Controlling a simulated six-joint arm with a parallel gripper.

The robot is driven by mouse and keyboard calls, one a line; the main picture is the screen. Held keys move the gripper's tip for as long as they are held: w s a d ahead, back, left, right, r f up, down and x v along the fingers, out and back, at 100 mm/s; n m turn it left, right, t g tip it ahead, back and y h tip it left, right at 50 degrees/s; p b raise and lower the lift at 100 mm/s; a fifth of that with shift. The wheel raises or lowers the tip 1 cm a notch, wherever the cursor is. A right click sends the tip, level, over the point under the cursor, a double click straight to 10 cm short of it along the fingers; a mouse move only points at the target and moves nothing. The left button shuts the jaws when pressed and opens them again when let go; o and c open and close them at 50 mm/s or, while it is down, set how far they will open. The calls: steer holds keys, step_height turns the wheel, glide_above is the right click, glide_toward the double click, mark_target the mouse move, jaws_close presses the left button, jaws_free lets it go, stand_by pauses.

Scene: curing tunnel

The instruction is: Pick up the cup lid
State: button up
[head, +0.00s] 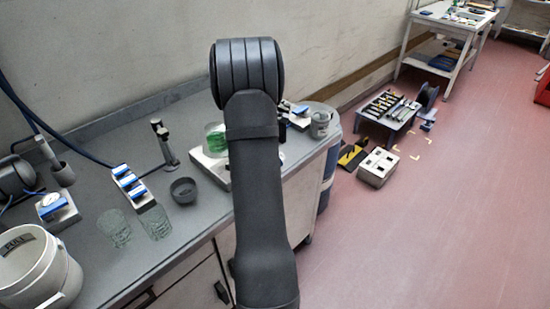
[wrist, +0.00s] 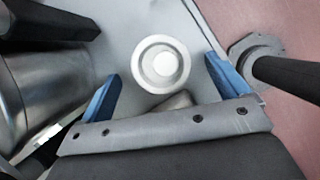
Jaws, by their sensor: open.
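The cup lid (wrist: 162,64) is a round white disc with a raised ring and a pale centre, lying on the grey surface in the wrist view. My gripper (wrist: 161,69) is open, with one blue finger on each side of the lid. Clear gaps show between the lid and both fingers. Nothing is held, and I cannot tell the height of the fingertips above the surface. In the head view my arm covers the middle of the counter, and I cannot make out the lid there.
In the wrist view a grey metal vessel (wrist: 50,88) stands close left, and a dark post (wrist: 290,76) is at the right. The head view shows the counter (head: 105,260) with clear glasses (head: 115,229), a dark bowl (head: 184,191) and a white bucket (head: 35,270).

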steer(key=shift+d+f, duration=0.25)
steer(key=shift+f, duration=0.4)
steer(key=shift+c, duration=0.4)
steer(key=c, duration=0.9)
steer(key=shift+c, duration=0.2)
steer(key=shift+r, duration=0.1)
